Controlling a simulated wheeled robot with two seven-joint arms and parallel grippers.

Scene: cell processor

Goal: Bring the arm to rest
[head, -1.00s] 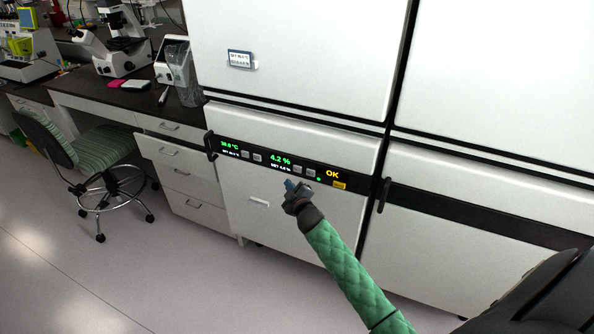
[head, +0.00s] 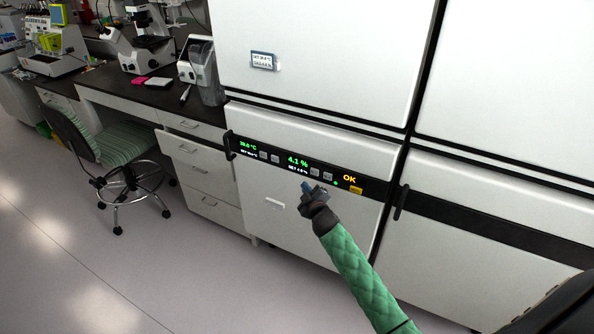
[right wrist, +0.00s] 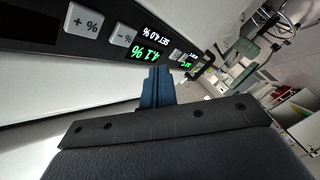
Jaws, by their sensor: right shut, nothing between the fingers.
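My right arm, in a green quilted sleeve, reaches up from the bottom right of the head view. Its gripper (head: 308,188) is shut and empty, just in front of and below the incubator's black control panel (head: 352,182). In the right wrist view the shut blue fingers (right wrist: 157,88) point at the panel, near the green 4.1 % display (right wrist: 148,54) and the "- %" button (right wrist: 122,37). I cannot tell whether the fingertips touch the panel. The panel also shows a green temperature reading and an orange OK. My left gripper is not in view.
White incubator doors (head: 320,55) fill the middle and right, with black handles (head: 401,202) sticking out. A dark bench (head: 145,92) with a microscope (head: 150,50) and drawers stands at left. A striped swivel chair (head: 120,143) stands before it. The floor at lower left is clear.

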